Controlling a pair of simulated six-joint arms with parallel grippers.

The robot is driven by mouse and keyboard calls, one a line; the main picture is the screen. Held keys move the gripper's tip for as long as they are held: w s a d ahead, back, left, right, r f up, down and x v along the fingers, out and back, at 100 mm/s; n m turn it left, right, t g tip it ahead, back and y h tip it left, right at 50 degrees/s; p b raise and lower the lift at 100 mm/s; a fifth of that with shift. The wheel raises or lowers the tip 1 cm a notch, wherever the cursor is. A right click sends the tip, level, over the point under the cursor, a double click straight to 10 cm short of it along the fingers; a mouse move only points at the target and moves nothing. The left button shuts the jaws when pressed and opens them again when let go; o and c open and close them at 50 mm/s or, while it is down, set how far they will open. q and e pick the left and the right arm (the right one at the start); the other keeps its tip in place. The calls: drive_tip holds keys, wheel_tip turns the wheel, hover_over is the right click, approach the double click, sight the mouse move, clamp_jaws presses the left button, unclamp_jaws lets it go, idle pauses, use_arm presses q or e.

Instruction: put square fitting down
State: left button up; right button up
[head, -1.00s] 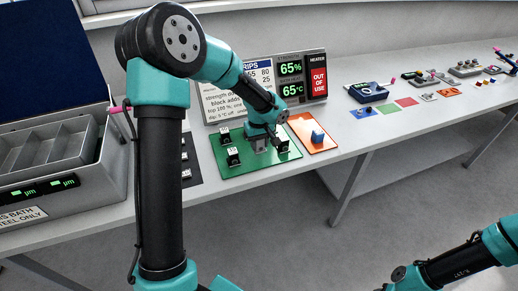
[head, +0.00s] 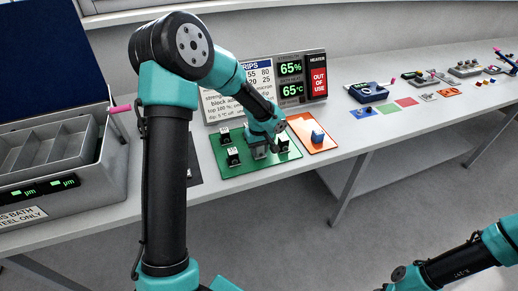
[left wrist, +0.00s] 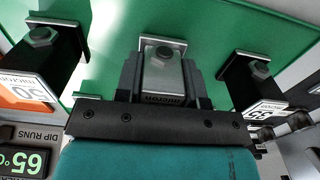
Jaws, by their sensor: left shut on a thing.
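My left gripper (head: 262,150) is over the green mat (head: 222,172), pointing down. In the left wrist view its two fingers (left wrist: 161,78) are shut on a square fitting (left wrist: 162,72), a grey block with a square plate and a hex bolt head. Whether its underside touches the mat cannot be told. Other dark fittings with white number labels stand on the mat, one at the left front (head: 233,156) and one at the right (head: 284,143). In the wrist view, labelled fittings stand on both sides of the gripper, apart from it. My right gripper is out of frame.
An orange mat (head: 303,122) with a blue piece (head: 317,136) lies right of the green mat. A dip-runs sign (head: 225,98) and a heater display (head: 302,78) stand behind. A grey compartment bath (head: 60,195) is at the left.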

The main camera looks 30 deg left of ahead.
use_arm(q)
drive_tip(key=shift+f, duration=0.1)
drive_tip(key=o, duration=1.1)
wheel_tip(320, 180, up, 12)
drive_tip(key=shift+r, duration=0.15)
drive_tip(key=shift+d, duration=0.1)
idle(0.4)
